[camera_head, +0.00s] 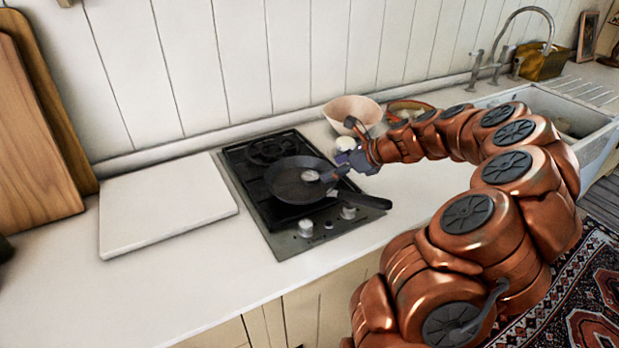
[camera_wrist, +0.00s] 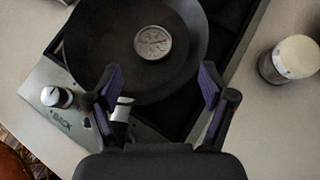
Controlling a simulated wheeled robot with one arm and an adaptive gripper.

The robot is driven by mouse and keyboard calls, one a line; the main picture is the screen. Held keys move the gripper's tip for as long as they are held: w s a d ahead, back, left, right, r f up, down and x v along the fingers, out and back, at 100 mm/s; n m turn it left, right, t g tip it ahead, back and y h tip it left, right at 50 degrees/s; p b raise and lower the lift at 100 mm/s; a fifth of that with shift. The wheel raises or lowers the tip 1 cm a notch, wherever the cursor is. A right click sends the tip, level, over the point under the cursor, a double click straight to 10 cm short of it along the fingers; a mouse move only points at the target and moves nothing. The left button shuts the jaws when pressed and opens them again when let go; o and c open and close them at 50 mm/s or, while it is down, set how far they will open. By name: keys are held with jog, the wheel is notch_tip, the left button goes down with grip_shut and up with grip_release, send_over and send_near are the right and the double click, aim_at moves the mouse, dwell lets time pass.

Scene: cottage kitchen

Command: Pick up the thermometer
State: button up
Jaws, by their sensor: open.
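The thermometer (camera_wrist: 153,42) is a small round dial with a pale face and metal rim. It lies in the dark frying pan (camera_wrist: 88,45). In the head view the thermometer (camera_head: 310,175) shows as a small pale disc in the pan (camera_head: 290,190), which sits on the hob. My gripper (camera_wrist: 160,82) is open, its two purple-padded fingers apart and empty. In the wrist view the thermometer lies beyond the fingertips, a little left of the middle between them. The exact height gap cannot be told.
A pale-lidded jar (camera_wrist: 290,60) stands right of the hob, close to my wrist in the head view. A pinkish bowl (camera_head: 352,112) stands behind it. The pan handle (camera_head: 358,200) points right. Hob knobs (camera_head: 305,228) line the front. A white board (camera_head: 165,205) lies left.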

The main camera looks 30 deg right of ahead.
aim_at(311, 175)
jog(key=x, duration=0.2)
jog(key=p+x, duration=0.1)
jog(key=a+p+x, duration=0.1)
jog(key=x, duration=0.1)
jog(key=shift+w+a+r, duration=0.1)
jog(key=shift+w+a, duration=0.1)
jog(key=shift+w+a+f, duration=0.1)
jog(key=shift+w+f, duration=0.2)
jog(key=shift+f, duration=0.1)
jog(key=shift+c, duration=0.2)
jog(key=c, duration=1.3)
